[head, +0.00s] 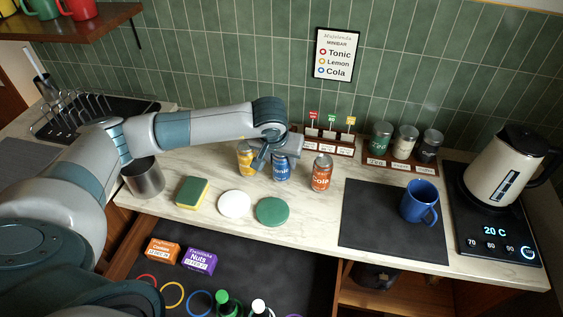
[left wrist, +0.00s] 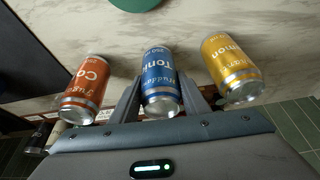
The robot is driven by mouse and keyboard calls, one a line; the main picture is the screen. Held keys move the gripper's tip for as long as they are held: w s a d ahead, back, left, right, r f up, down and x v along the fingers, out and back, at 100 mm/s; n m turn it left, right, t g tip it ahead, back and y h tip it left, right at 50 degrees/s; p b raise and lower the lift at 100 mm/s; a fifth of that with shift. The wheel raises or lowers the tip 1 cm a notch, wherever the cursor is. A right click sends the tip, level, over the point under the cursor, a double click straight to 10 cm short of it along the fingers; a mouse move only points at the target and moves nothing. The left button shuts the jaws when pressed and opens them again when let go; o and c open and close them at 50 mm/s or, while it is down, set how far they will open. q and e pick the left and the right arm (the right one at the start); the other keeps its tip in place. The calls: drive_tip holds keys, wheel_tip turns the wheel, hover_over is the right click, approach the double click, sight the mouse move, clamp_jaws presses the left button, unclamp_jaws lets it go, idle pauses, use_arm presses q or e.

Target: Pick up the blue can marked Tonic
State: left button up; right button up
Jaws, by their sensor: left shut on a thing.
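The blue can marked Tonic (head: 281,171) stands on the counter between a yellow can (head: 245,158) and an orange can marked Cola (head: 321,173). My left gripper (head: 272,158) reaches it from the left and behind, with its fingers around the can's sides. In the left wrist view the blue can (left wrist: 161,84) sits between the two fingers, which are shut on it. There the orange can (left wrist: 87,90) and the yellow can (left wrist: 230,69) are on either side, apart from it. I cannot clearly tell whether the blue can is lifted. My right gripper is not in view.
A sponge (head: 192,191), a white disc (head: 234,204) and a green disc (head: 272,211) lie in front of the cans. A dark mat (head: 375,215) with a blue mug (head: 420,203) and a kettle (head: 500,165) are at right. An open drawer (head: 300,262) is below.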

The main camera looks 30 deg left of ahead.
use_arm(q)
wheel_tip(320, 180, up, 9)
drive_tip(key=b, duration=0.3)
drive_tip(key=shift+f+b, duration=0.15)
drive_tip(key=shift+b, duration=0.2)
drive_tip(key=shift+r, duration=0.45)
